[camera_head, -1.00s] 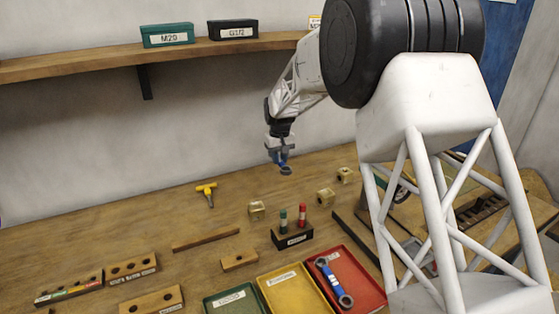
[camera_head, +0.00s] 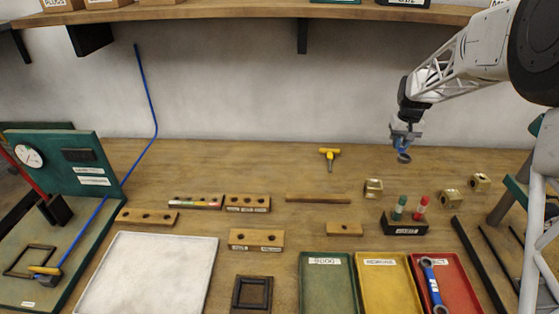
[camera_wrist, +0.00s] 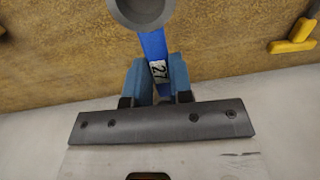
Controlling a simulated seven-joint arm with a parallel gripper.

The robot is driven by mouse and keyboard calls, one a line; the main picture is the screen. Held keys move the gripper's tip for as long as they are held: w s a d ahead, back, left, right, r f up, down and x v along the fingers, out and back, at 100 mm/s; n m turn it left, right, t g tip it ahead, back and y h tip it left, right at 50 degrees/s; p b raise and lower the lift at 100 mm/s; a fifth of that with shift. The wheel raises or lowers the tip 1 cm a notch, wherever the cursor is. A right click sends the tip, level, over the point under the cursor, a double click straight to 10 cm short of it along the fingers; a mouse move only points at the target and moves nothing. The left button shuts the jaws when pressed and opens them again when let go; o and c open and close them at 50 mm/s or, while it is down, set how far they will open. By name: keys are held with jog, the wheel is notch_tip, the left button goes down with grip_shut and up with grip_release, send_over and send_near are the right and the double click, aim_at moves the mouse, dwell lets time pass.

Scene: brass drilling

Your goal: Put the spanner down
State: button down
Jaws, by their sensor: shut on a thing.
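My gripper (camera_head: 405,137) is shut on a blue spanner (camera_head: 403,157) with a grey ring end. It holds the spanner in the air, above the back right part of the wooden bench (camera_head: 270,165). In the wrist view the spanner (camera_wrist: 152,45) points away from the jaws. A small number label shows on its blue shaft between the blue fingers (camera_wrist: 157,85). The part behind the fingers is hidden. A second blue spanner (camera_head: 432,284) with grey ends lies in the red tray (camera_head: 462,290) at the front right.
Green (camera_head: 328,290) and yellow (camera_head: 385,285) trays stand left of the red one. A dark holder (camera_head: 404,228) with green and red-topped plugs stands behind them. Brass blocks (camera_head: 373,188) and a yellow-handled tool (camera_head: 329,157) lie on the bench. A white tray (camera_head: 148,270) is at front left.

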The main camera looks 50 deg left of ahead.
jog(key=shift+n, duration=0.4)
jog(key=s+a+f, duration=0.1)
jog(key=s+a, duration=0.5)
jog(key=s, duration=0.5)
jog(key=s+a+f, duration=0.2)
jog(key=s+a, duration=0.4)
jog(key=s, duration=0.6)
jog(key=s+a+f, duration=0.1)
jog(key=s+a, duration=0.5)
jog(key=s, duration=0.6)
jog(key=shift+a+f, duration=0.2)
jog(key=shift+a, duration=0.15)
send_over(276, 161)
jog(key=shift+f, duration=0.7)
jog(key=shift+f, duration=1.75)
jog(key=shift+f, duration=0.2)
jog(key=c, duration=1)
grip_release()
